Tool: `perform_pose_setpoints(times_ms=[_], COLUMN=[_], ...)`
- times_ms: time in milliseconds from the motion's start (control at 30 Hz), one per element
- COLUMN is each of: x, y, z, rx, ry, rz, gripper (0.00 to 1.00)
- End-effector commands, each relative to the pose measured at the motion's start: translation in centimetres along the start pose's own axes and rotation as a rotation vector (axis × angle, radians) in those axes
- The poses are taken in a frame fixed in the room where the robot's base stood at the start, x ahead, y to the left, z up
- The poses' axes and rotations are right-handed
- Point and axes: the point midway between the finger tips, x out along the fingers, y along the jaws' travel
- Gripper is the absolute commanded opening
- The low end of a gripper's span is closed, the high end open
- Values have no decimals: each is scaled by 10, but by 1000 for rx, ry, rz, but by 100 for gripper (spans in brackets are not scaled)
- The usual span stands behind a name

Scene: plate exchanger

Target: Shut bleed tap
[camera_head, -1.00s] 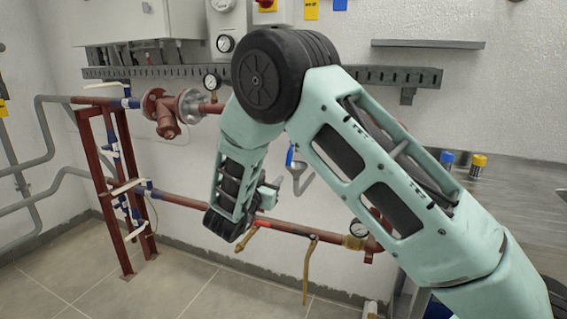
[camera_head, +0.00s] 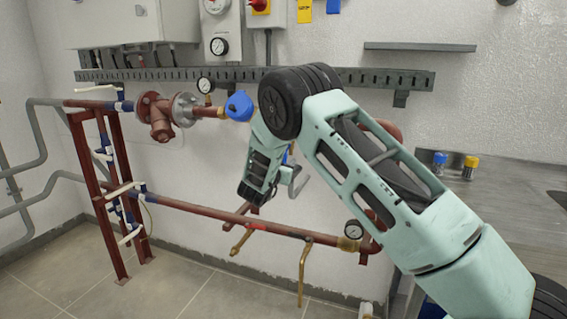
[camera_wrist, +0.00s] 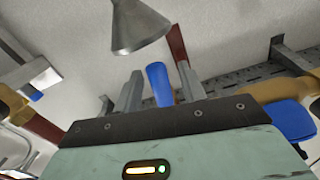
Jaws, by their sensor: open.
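My gripper (camera_wrist: 160,71) is open in the wrist view, its two grey fingers pointing up the picture. A blue handle (camera_wrist: 158,84), seemingly the bleed tap's, shows between the fingers; I cannot tell whether they touch it. A grey metal funnel-shaped piece (camera_wrist: 138,28) is just beyond the fingertips, with a red-brown pipe (camera_wrist: 180,48) beside it. In the head view a small blue part (camera_head: 285,158) shows right of my wrist, near a grey piece (camera_head: 297,180). My arm hides the tap's body and most of my gripper there.
A red-brown lower pipe (camera_head: 190,208) carries brass outlets (camera_head: 301,275) and a gauge (camera_head: 354,231). A blue-capped valve (camera_head: 238,106) sits on the upper pipe. A slotted grey rail (camera_head: 180,75) crosses the wall. The floor at left front is clear.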

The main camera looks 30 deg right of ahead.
Motion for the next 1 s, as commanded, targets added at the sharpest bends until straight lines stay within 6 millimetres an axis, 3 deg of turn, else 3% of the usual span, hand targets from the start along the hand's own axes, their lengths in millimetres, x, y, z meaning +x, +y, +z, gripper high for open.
perform_pose_setpoints(times_ms=[267,400,767,1000], x=[1,1,0,0], y=[0,0,-2,-9], z=[0,0,2,3], rx=[0,0,34,164], ry=[0,0,0,0], rz=[0,0,0,-1], gripper=[38,0,0,0])
